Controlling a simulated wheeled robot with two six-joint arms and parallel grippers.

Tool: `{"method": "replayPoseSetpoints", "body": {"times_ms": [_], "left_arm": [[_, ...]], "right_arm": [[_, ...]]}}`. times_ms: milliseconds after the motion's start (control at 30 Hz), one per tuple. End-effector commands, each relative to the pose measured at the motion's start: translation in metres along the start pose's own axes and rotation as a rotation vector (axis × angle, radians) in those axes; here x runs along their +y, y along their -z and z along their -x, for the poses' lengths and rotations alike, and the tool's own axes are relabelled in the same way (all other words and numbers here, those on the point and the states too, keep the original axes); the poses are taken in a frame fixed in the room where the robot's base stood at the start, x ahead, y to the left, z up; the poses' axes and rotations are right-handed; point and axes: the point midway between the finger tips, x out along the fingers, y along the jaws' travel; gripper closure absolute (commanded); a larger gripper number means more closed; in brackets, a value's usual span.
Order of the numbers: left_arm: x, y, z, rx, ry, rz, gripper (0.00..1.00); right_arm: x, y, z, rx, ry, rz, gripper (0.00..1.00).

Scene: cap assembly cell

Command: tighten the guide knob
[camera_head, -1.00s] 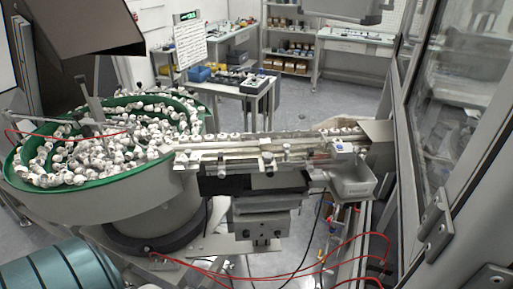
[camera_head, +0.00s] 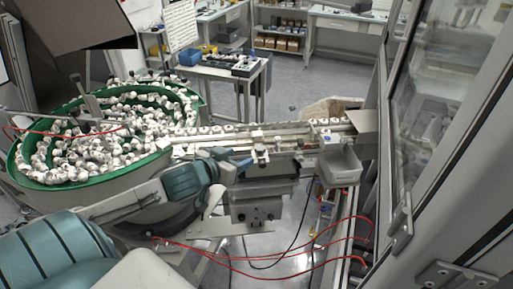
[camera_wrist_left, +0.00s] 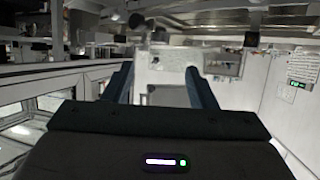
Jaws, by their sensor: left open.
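The guide rail (camera_head: 210,139) runs right from the bowl, with small clamp blocks and knobs along its front side. One knob (camera_head: 262,156) sits on the front of the rail near its middle, and another knob (camera_head: 299,144) is farther right. I cannot tell which is the guide knob. My left gripper (camera_head: 246,161) is open, in front of the rail just left of the middle knob, with no visible contact. In the left wrist view my open fingers (camera_wrist_left: 160,75) have nothing between them; dark round shapes (camera_wrist_left: 158,35) show beyond them. My right gripper is not in view.
A green-rimmed bowl (camera_head: 30,187) full of white caps stands at the left. Red hoses (camera_head: 300,262) loop below. A glass-panelled frame (camera_head: 400,235) closes off the right side.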

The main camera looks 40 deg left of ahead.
Motion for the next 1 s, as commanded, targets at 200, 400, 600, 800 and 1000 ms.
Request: {"method": "replayPoseSetpoints", "body": {"times_ms": [200,400,600,800,1000], "left_arm": [[0.000,0.000,-0.019,0.001,0.002,0.008,0.48],[0.000,0.001,-0.042,0.001,0.001,0.008,0.48],[0.000,0.002,-0.069,0.000,0.001,0.007,0.48],[0.000,0.001,-0.093,-0.002,0.000,0.005,0.48],[0.000,0.000,-0.104,-0.001,-0.001,0.001,0.48]], "right_arm": [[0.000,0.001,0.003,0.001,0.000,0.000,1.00],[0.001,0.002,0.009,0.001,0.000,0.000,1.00],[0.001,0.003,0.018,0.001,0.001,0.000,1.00],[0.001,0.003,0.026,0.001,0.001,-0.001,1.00],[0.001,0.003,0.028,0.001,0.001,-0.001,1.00]]}}
